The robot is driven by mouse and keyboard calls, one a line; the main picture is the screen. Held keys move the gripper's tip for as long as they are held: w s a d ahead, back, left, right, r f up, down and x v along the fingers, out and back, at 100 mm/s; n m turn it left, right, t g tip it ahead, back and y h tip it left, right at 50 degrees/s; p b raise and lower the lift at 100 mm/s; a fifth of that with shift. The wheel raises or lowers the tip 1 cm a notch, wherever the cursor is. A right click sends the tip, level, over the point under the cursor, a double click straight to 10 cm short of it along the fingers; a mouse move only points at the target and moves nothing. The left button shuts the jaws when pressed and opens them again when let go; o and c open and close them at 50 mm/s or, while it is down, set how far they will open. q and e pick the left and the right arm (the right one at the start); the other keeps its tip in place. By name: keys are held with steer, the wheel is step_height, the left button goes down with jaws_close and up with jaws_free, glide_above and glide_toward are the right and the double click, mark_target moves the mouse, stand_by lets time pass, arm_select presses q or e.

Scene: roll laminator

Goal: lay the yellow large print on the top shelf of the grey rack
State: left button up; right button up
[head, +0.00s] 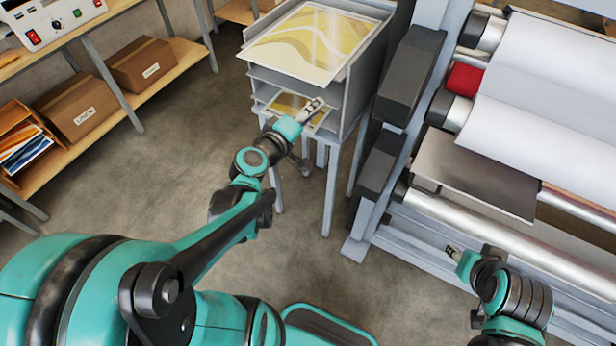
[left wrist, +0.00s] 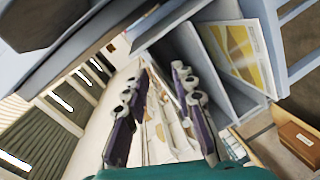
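The yellow large print (head: 315,42), with pale wavy shapes, lies flat on the top shelf of the grey rack (head: 345,95). Its near edge reaches the rack's front. My left gripper (head: 314,106) is in front of the rack, below the top print and apart from it. In the left wrist view its two fingers (left wrist: 158,88) are spread with nothing clearly held between them. A yellow print (left wrist: 240,48) also shows there, beyond the fingers to the right. My right gripper (head: 453,252) is low beside the laminator; its fingers are too small to read.
A second yellow print (head: 288,107) lies on a lower shelf, partly behind my left gripper. The roll laminator (head: 560,85), with white rolls and a metal plate, stands right of the rack. Cardboard boxes (head: 78,108) sit on shelving at left. The floor between is clear.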

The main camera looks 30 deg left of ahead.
arm_select(q)
steer(key=s+d+f+m+g+h, duration=0.2)
steer(key=s+d+f+m+g, duration=0.2)
steer(key=s+d+m, duration=0.4)
steer(key=s+f+m+g+y, duration=0.3)
steer(key=s+m+g, duration=0.1)
steer(key=s, duration=0.5)
steer(key=shift+f+m+g, duration=0.25)
steer(key=shift+m+g, duration=0.05)
steer(key=shift+g, duration=0.1)
steer(key=shift+f+b, duration=0.8)
steer(key=shift+b, duration=0.05)
